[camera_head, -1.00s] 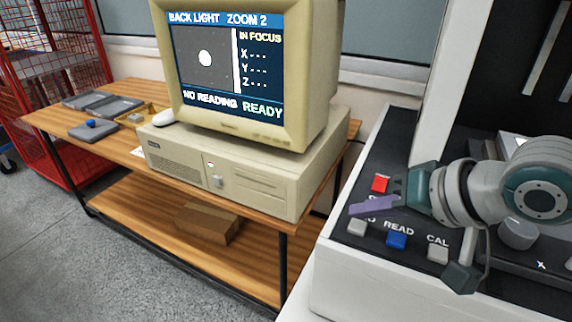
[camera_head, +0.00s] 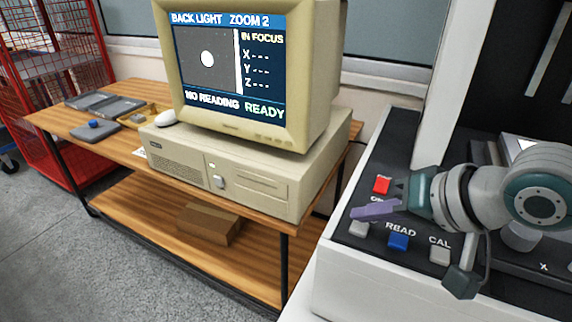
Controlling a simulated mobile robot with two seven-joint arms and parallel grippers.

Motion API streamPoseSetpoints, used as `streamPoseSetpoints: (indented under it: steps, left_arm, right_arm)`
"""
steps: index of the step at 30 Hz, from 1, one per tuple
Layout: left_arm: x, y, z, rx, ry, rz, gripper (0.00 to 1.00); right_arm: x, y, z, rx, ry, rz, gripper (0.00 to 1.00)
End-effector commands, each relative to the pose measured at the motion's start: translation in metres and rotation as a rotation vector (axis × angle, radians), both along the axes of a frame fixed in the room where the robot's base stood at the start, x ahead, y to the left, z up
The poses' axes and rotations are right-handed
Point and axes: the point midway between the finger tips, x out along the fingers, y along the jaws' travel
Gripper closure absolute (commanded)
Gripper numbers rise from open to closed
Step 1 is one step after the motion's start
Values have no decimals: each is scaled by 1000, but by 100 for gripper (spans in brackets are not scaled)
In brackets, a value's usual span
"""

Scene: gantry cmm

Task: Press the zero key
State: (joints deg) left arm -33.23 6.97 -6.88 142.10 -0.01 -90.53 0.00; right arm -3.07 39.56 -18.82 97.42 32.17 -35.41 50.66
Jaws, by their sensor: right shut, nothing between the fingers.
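The key panel on the white machine has a red key (camera_head: 382,185), a blue key marked READ (camera_head: 398,242), a grey key marked CAL (camera_head: 439,255) and another grey key (camera_head: 359,228) at the left of the lower row. The label of that left grey key is mostly hidden by my finger, so I cannot read it in full. My right gripper (camera_head: 376,209) is shut and empty, its purple fingertips pointing left above and just behind the left grey key. They appear apart from it. My left gripper is not in view.
The monitor (camera_head: 325,75) reads NO READING and READY, with X, Y and Z blank. It stands on a beige computer (camera_head: 260,189) on a wooden bench (camera_head: 110,146). A grey knob (camera_head: 521,237) is on the panel's right. A red cage (camera_head: 60,100) stands far left.

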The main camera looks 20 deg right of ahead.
Motion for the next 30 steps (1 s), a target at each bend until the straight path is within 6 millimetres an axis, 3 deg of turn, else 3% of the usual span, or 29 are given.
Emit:
streamPoseSetpoints:
  steps: [30]
  left_arm:
    - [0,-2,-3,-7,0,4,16]
  right_arm:
    - [0,0,-10,0,1,1,100]
